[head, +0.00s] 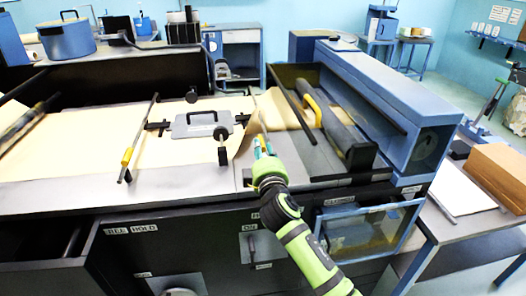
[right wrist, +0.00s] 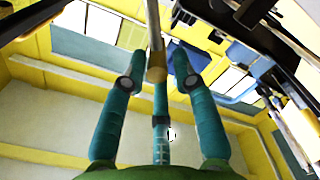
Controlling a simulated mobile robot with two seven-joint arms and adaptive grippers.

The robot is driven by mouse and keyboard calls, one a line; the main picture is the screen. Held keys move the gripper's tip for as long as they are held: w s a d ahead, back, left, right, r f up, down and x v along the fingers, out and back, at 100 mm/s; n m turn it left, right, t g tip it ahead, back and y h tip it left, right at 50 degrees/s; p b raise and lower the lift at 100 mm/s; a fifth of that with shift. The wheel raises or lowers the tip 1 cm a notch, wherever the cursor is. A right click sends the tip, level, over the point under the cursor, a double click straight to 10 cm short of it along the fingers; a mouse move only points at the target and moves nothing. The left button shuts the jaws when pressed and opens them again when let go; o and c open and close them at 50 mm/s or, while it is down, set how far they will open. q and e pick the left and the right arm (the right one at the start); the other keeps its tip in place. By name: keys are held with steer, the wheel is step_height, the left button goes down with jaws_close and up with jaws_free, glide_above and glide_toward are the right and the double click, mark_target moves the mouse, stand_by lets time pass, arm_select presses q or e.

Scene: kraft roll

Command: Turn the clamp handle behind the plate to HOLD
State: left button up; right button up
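A grey plate (head: 194,124) with a black grip on top lies across the tan kraft sheet (head: 75,138). A small black clamp handle (head: 191,96) stands just behind the plate; its setting is too small to read. Another black knob (head: 222,150) stands in front of the plate. My right gripper (head: 263,143) is to the right of the plate, near the sheet's right edge, apart from the rear handle. Its teal fingers (right wrist: 160,95) are spread in the right wrist view, with a thin metal rod (right wrist: 153,25) appearing between them. My left gripper is not in view.
A long bar with a yellow part (head: 127,156) lies left of the plate. A dark roll with a yellow handle (head: 315,108) and a blue housing (head: 400,95) stand on the right. The front panel (head: 165,243) has labels and levers. The sheet left of the bar is clear.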

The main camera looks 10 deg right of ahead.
steer(key=shift+s, duration=0.1)
steer(key=s, duration=1.2)
steer(key=shift+d, duration=0.15)
steer(key=shift+w, duration=0.1)
step_height(320, 180, down, 23)
steer(key=s+d+m+g, duration=0.1)
steer(key=d+g, duration=0.1)
steer(key=g, duration=0.3)
steer(key=s+d+f+m+g, duration=0.15)
steer(key=s+f, duration=0.25)
steer(key=f, duration=0.4)
steer(key=s+d+f+g, duration=0.2)
steer(key=s+f, duration=0.3)
steer(key=f, duration=0.4)
steer(key=s+d+f+m+g+b, duration=0.1)
steer(key=s+d+f+m+g, duration=0.1)
steer(key=s+f, duration=0.65)
steer(key=s+d+f+m+g, duration=0.2)
steer(key=s+f+g, duration=0.1)
steer(key=s+f, duration=0.55)
steer(key=s+d+f+m+g, duration=0.1)
steer(key=s+d+f, duration=0.1)
steer(key=s, duration=0.8)
steer(key=s+d+f+m+g, duration=0.2)
steer(key=s+f, duration=0.1)
steer(key=s, duration=0.8)
steer(key=shift+s+h, duration=0.2)
steer(key=shift+h, duration=0.1)
